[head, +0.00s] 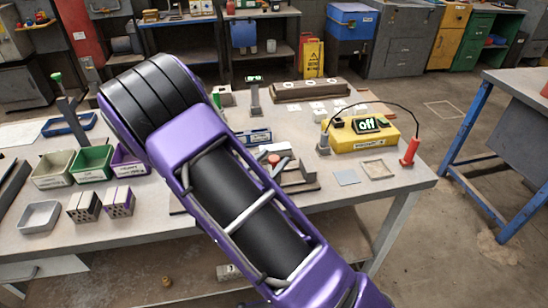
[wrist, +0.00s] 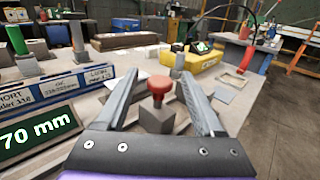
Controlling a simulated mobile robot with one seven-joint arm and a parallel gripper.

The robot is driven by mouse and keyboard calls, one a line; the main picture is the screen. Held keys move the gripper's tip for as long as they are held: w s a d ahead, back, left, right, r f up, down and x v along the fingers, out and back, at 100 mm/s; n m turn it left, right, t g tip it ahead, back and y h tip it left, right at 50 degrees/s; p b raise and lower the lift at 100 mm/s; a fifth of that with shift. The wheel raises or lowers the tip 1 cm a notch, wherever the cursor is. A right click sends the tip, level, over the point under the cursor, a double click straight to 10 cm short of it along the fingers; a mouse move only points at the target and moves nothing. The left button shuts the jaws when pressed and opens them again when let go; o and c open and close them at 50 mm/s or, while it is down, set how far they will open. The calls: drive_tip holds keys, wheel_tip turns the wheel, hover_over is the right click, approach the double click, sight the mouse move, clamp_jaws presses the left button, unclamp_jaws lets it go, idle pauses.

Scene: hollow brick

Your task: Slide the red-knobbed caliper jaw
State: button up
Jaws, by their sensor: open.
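The red knob (wrist: 158,86) of the caliper jaw (wrist: 160,118) stands upright between the fingers of my open gripper (wrist: 157,95) in the wrist view. The fingers are on either side of the knob, with a visible gap to each. In the head view the red knob (head: 273,159) shows just right of my purple arm, which hides my gripper and part of the caliper. A green display reading "70 mm" (wrist: 38,132) stands at the left in the wrist view.
A yellow box (head: 362,135) with an "off" display and a red-handled cable (head: 410,150) stands at the right of the table. Green (head: 92,163) and other bins, plus hollow bricks (head: 84,207), stand at the left. The right front table corner is clear.

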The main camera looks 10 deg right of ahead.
drive_tip(key=shift+w+d, duration=0.4)
drive_tip(key=shift+d, duration=0.05)
clamp_jaws()
idle(1.2)
